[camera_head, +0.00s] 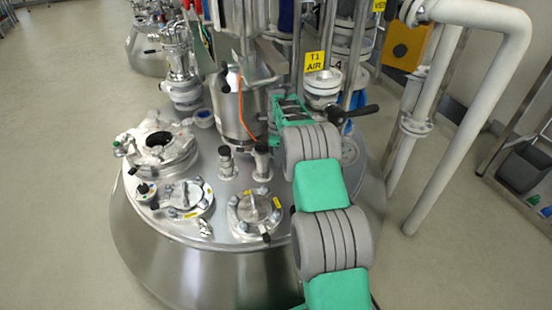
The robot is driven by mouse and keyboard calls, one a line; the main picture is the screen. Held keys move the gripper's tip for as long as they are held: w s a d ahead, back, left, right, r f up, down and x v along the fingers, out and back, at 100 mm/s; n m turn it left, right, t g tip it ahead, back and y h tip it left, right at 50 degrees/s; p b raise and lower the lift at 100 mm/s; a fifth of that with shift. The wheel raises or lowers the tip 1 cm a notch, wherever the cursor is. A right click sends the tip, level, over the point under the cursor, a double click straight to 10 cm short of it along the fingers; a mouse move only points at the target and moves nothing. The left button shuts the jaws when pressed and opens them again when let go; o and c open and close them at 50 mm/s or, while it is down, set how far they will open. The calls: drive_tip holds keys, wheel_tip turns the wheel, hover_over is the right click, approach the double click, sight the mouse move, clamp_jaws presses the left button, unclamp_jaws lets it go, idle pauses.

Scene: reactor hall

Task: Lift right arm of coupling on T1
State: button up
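The yellow "T1 AIR" sign (314,62) hangs above the steel tank. Just below it is a pale metal fitting with a flange (323,84), which may be the T1 coupling. I cannot tell which part is the coupling's right arm. My green and grey arm reaches up from the lower right over the tank. My gripper (283,104) is at its far end, left of the fitting and close to it in the picture. Its fingertips are too small and covered to read.
A steel vessel with an orange cable stands left of my gripper. Large white pipes (480,95) run down at the right. Bare floor lies to the left.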

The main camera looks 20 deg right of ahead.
clamp_jaws()
drive_tip(key=r+h+p, duration=0.1)
drive_tip(key=p, duration=0.2)
drive_tip(key=shift+r+g, duration=0.1)
drive_tip(key=shift+g, duration=0.2)
drive_tip(key=p, duration=0.2)
drive_tip(key=shift+d+r+h+p, duration=0.1)
drive_tip(key=shift+r+h+p, duration=0.15)
drive_tip(key=shift+h+p, duration=0.15)
drive_tip(key=shift+f+g+h+p, duration=0.2)
drive_tip(key=shift+g+h+p, duration=0.1)
drive_tip(key=shift+p, duration=0.8)
drive_tip(key=shift+d+f, duration=0.1)
drive_tip(key=shift+f, duration=0.15)
drive_tip(key=shift+o, duration=2.2)
unclamp_jaws()
